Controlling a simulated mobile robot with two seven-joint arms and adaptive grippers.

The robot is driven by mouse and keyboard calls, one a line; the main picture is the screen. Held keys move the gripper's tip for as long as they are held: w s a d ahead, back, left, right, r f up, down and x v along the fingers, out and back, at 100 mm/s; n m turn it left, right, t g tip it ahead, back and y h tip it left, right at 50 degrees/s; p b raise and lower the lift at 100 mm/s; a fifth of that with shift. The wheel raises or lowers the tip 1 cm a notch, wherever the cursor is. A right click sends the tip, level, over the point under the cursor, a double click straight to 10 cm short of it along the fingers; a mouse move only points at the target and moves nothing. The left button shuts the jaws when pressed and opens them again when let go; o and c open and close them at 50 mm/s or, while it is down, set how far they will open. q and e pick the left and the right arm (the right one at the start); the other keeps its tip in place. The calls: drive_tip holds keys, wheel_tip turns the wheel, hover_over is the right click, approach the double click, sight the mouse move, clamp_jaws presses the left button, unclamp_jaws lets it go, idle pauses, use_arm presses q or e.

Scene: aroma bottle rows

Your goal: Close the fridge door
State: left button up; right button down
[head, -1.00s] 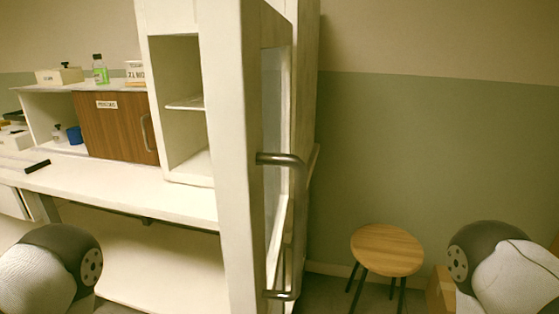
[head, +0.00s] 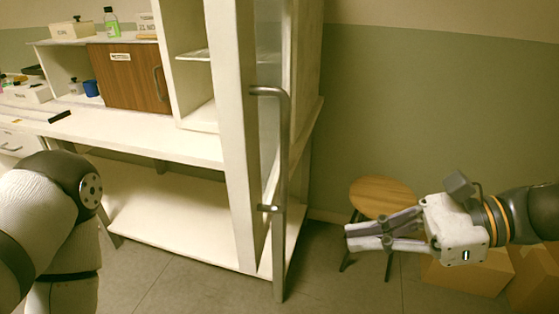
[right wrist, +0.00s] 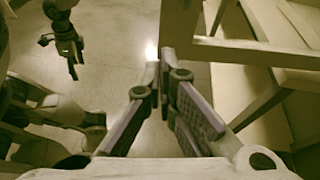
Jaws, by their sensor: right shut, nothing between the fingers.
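The white fridge (head: 308,110) stands at the middle of the head view. Its white-framed glass door (head: 236,140) stands out toward me and shows at a steep angle, with a long grey bar handle (head: 284,150). My right gripper (head: 347,237) is right of the door's lower part, apart from the handle. Its fingers are together and empty; they also show in the right wrist view (right wrist: 160,68). A dark gripper, seemingly my left (right wrist: 73,68), shows small at the upper left of the right wrist view; its finger state is unclear.
A round wooden stool (head: 380,194) stands behind my right gripper. Cardboard boxes (head: 465,277) lie on the floor beneath that arm. A white bench (head: 150,137) with a brown-fronted cabinet (head: 128,78) is on the left. The floor before the fridge is clear.

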wheel_tip(320, 180, up, 12)
drive_tip(key=d+y, duration=0.1)
drive_tip(key=y, duration=0.3)
drive_tip(key=b, duration=0.3)
approach(249, 153)
drive_tip(key=shift+m+t, duration=0.3)
drive_tip(key=shift+m, duration=0.1)
drive_tip(key=a, duration=0.2)
drive_tip(key=a+b, duration=0.1)
drive_tip(key=a, duration=0.3)
drive_tip(key=shift+w+a+f, duration=0.2)
drive_tip(key=shift+w+a, duration=0.1)
drive_tip(key=shift+w, duration=0.05)
use_arm(q)
drive_tip(key=s+f+g, duration=0.2)
drive_tip(key=s+f, duration=0.3)
drive_tip(key=s, duration=0.1)
drive_tip(key=shift+f, duration=0.2)
use_arm(e)
drive_tip(key=shift+a+r, duration=0.15)
drive_tip(key=shift+a, duration=0.05)
